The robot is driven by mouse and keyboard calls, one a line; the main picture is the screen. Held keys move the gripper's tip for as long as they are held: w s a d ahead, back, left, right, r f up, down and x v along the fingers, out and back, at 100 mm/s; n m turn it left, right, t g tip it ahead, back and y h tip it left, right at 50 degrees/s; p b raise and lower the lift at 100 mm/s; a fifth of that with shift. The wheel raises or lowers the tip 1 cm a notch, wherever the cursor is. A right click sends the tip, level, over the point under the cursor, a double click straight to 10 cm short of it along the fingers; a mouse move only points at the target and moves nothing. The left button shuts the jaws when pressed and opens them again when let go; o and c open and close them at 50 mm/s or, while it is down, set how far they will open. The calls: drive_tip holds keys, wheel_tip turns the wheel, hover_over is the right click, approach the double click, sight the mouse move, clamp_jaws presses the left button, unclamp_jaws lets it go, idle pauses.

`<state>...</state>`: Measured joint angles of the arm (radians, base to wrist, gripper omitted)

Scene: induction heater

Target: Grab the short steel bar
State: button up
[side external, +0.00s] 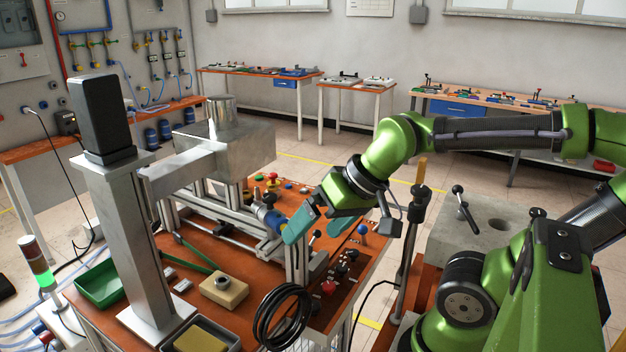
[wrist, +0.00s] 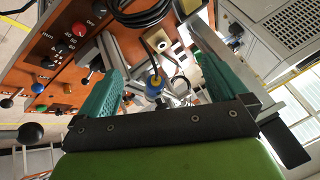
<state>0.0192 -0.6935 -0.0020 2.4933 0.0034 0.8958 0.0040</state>
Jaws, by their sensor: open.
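My gripper (side external: 321,230) is open above the right side of the orange workbench, beside the aluminium frame. Its two teal fingers stand wide apart. In the wrist view, my gripper (wrist: 157,58) shows nothing clasped between the fingers. A blue cylinder with a yellow band (wrist: 155,84) shows in the gap between them; it also shows in the side view (side external: 270,216), left of the fingers, on the frame. I cannot pick out the short steel bar with certainty; metal parts of the frame and machine crowd this area.
The aluminium frame (side external: 241,221) and the heavy press-like machine (side external: 127,225) stand left of my gripper. A control panel with knobs (side external: 336,278), a coiled black cable (side external: 283,316), a tan block (side external: 223,289) and a green tray (side external: 101,287) are nearby. A dark post (side external: 410,245) stands to the right.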

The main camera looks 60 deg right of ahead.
drive_tip(key=shift+s+a+r+t, duration=0.25)
drive_tip(key=shift+s+r+t, duration=0.05)
drive_tip(key=shift+r, duration=0.2)
drive_tip(key=c, duration=0.8)
drive_tip(key=shift+c, duration=0.2)
